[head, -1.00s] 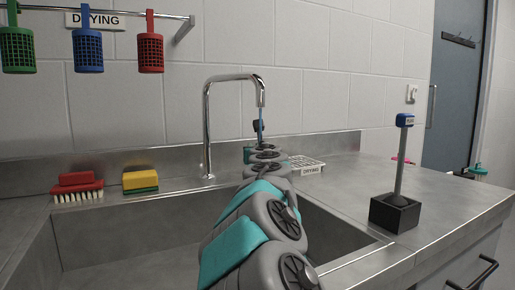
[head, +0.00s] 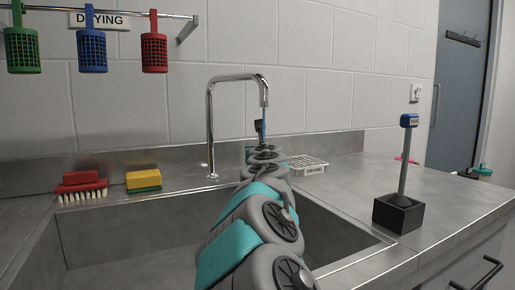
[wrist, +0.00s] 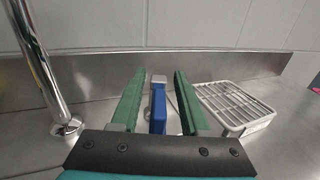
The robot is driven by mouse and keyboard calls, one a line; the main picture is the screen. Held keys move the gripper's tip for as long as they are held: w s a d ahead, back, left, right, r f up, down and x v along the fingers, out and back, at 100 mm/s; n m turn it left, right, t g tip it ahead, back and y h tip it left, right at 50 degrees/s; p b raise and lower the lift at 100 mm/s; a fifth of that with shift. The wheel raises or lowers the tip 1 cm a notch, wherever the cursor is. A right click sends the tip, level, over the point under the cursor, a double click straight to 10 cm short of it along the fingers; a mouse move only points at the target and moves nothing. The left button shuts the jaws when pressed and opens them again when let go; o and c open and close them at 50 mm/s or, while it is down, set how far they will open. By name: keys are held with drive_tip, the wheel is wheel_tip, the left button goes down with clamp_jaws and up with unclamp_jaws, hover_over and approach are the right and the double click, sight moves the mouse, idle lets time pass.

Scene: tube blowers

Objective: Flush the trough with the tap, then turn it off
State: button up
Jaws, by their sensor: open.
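The tap (head: 211,125) is a chrome gooseneck behind the steel trough (head: 120,228); its post also shows at the left of the wrist view (wrist: 38,65). A blue upright lever with a grey top (wrist: 158,108) stands between the green fingers of my gripper (wrist: 159,76). The fingers are open, with a gap on each side of the lever. In the head view a thin blue upright piece shows below the spout, and my arm hides most of my gripper.
A white drying rack (wrist: 235,104) sits right of my gripper. A red brush (head: 80,187) and yellow-green sponge (head: 143,182) lie on the back ledge. A blue-topped stick stands in a black block (head: 398,214) on the right counter. Colored baskets hang above left.

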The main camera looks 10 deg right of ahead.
drive_tip(key=shift+s, duration=0.15)
drive_tip(key=s, duration=0.7)
drive_tip(key=shift+s+a+b, duration=0.2)
drive_tip(key=shift+s+b, duration=0.05)
drive_tip(key=shift+b, duration=0.2)
idle(6.0)
